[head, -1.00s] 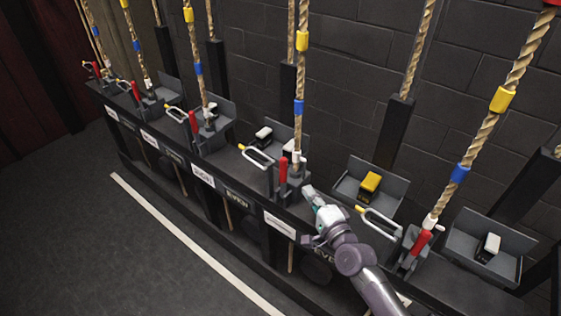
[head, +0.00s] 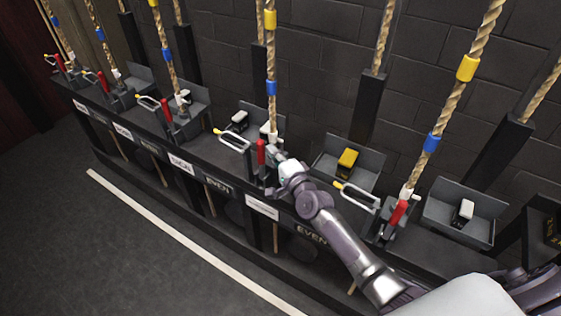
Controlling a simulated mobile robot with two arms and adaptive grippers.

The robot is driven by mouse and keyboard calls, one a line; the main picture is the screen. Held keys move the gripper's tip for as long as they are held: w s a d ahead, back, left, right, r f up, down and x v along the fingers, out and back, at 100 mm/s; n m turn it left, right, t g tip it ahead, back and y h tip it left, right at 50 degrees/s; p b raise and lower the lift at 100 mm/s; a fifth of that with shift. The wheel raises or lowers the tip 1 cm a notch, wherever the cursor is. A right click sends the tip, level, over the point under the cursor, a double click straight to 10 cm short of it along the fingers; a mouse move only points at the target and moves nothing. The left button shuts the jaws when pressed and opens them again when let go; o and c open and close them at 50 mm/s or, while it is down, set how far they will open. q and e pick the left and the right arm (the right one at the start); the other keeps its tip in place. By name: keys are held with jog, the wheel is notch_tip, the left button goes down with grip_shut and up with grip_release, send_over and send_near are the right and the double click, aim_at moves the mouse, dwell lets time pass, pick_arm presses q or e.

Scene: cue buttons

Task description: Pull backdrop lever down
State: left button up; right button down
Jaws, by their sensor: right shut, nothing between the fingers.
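Several red levers stand along a dark rail, each beside a rope. The lever nearest my gripper (head: 261,153) is upright, with a white label plate (head: 262,207) below it whose text I cannot read. My right gripper (head: 276,157) is shut and empty, just right of this lever by the rope's base; I cannot tell whether it touches the lever. Another red lever (head: 398,214) to the right leans to the right. I cannot tell from the labels which lever is the backdrop one. My left gripper is out of view.
Ropes with yellow and blue bands, such as this one (head: 271,55), rise from the rail. Metal loop handles (head: 233,141) stick out near the levers. Grey trays (head: 325,165) hold small blocks, one of them yellow (head: 347,160). The floor (head: 130,265) at left is clear.

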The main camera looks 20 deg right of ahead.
jog(key=shift+w+a, duration=0.1)
jog(key=shift+w, duration=0.55)
jog(key=shift+a, duration=0.1)
